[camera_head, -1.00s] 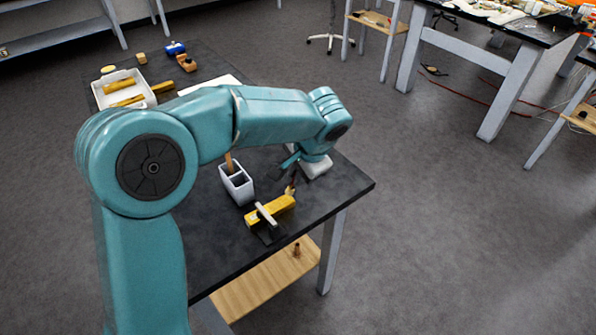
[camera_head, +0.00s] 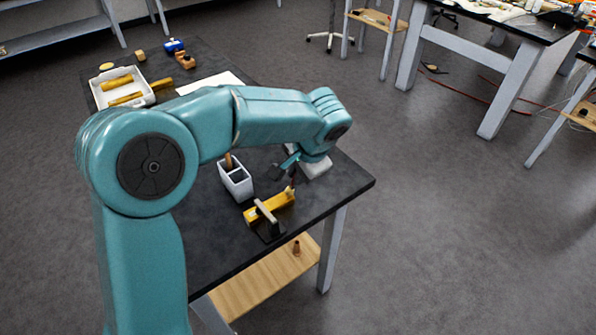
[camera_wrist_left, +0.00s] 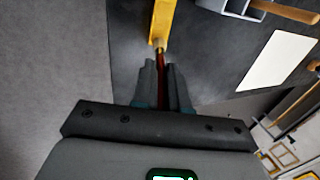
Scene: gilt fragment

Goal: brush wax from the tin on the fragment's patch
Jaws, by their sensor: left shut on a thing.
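The yellow gilt fragment (camera_head: 281,203) lies on a small dark stand with a pale bar across it, near the table's right edge. It shows in the left wrist view (camera_wrist_left: 163,20) just beyond the fingers. My left gripper (camera_head: 284,170) is beside the fragment's far end, shut on a thin dark red brush (camera_wrist_left: 161,62). The brush points toward the fragment's near end in the wrist view; whether it touches, I cannot tell. A white block-like thing (camera_head: 317,168) is partly hidden behind the gripper. I cannot make out the tin or the patch. My right gripper is out of view.
A white two-part holder (camera_head: 237,183) with a wooden-handled tool stands left of the fragment. A white tray (camera_head: 103,98) with yellow pieces, a white sheet (camera_head: 215,82) and small blocks are farther back. The dark tabletop (camera_head: 215,245) is bare at the front.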

